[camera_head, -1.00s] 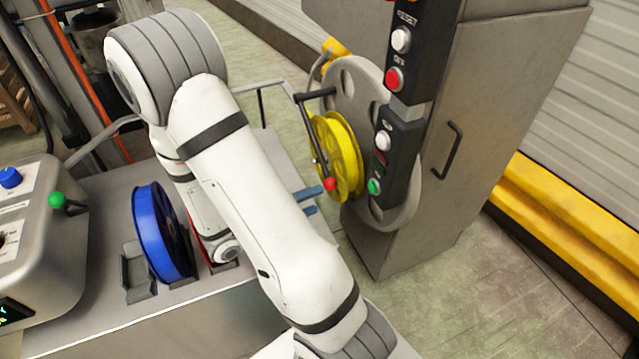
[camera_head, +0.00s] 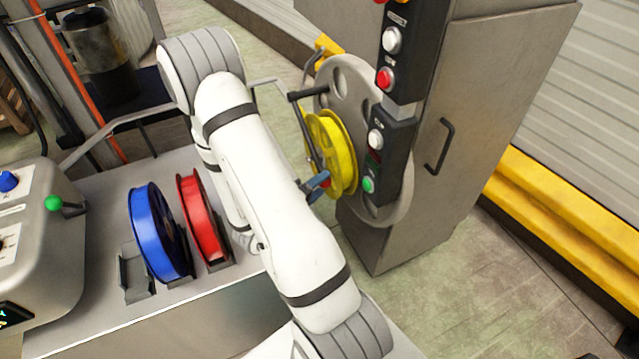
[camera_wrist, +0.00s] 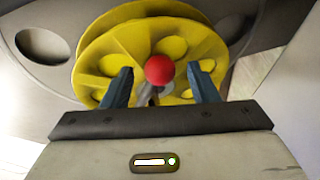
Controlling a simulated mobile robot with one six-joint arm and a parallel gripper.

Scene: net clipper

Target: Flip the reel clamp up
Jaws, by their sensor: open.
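The reel clamp (camera_head: 308,128) is a dark lever hanging down across the front of the yellow reel (camera_head: 343,155). Its upper end has a black crosspiece, and its lower end has a red knob (camera_wrist: 159,70). In the head view the knob is mostly hidden by my fingers. My gripper (camera_head: 319,186) is open at the lower left of the yellow reel. In the wrist view its two blue fingers stand left and right of the red knob, with gaps on both sides. The yellow reel (camera_wrist: 150,28) fills the view behind the knob.
The reel sits on a grey round plate (camera_head: 345,80) on a metal cabinet (camera_head: 480,100) with a button panel (camera_head: 392,130). A blue reel (camera_head: 150,235) and red reel (camera_head: 201,220) stand on the bench at left. A control box (camera_head: 40,250) is at far left.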

